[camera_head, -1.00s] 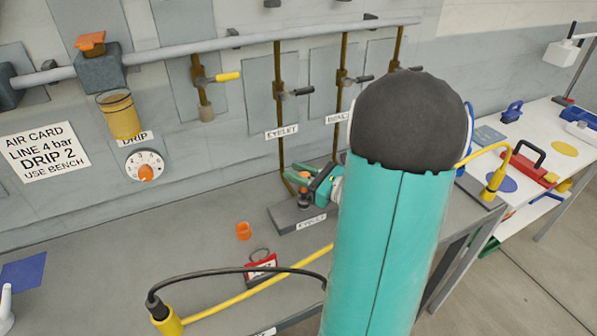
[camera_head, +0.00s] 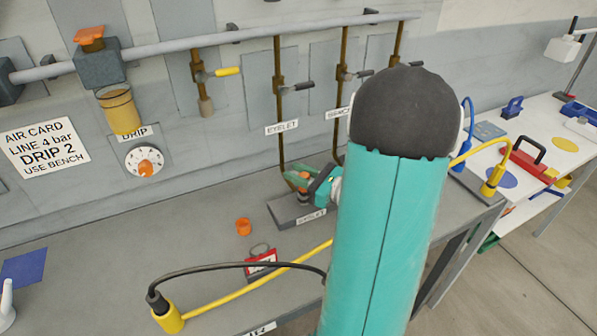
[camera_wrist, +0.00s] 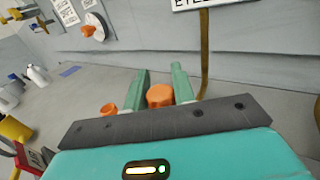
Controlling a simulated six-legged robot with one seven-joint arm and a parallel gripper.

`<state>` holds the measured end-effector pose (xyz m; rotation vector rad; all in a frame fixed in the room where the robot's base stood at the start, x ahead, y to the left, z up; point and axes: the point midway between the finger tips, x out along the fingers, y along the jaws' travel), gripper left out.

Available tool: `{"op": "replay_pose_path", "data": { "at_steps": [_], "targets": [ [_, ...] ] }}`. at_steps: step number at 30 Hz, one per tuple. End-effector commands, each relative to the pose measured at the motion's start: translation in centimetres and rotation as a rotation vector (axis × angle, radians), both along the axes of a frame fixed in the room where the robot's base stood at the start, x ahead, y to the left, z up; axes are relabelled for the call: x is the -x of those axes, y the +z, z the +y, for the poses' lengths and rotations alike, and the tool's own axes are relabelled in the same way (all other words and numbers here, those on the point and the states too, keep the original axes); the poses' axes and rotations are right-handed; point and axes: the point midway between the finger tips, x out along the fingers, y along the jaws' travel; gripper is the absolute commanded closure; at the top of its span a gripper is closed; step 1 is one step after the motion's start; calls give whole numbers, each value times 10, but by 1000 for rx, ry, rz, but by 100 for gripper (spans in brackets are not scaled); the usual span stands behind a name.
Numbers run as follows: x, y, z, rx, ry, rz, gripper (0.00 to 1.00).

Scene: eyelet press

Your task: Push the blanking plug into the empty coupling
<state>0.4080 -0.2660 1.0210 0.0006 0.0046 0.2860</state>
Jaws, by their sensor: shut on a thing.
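My gripper (camera_head: 305,180) is over the dark block labelled EYELET (camera_head: 292,214) on the bench, beside the lower end of a brown pipe. In the wrist view its two green fingers (camera_wrist: 161,86) are shut on an orange plug (camera_wrist: 160,96), one finger on each side. A small coupling (camera_head: 303,197) stands on the block just under the fingers. The head view is too small to tell whether the plug touches or enters it. My teal arm hides the area to the right of the gripper.
A loose orange cap (camera_head: 243,227) lies on the bench left of the block, with a red tag (camera_head: 261,262) nearer the front. Valves (camera_head: 290,86) hang on the wall behind. The left bench middle is clear.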

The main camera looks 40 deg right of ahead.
Motion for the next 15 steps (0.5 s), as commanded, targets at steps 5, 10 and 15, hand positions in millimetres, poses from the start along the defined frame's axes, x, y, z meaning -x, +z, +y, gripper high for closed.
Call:
{"op": "replay_pose_path", "data": {
  "at_steps": [5,10,15],
  "targets": [
    [0,-4,0,-1,0,0,98],
    [0,-5,0,0,0,0,98],
    [0,-5,0,0,0,0,62]
  ]
}}
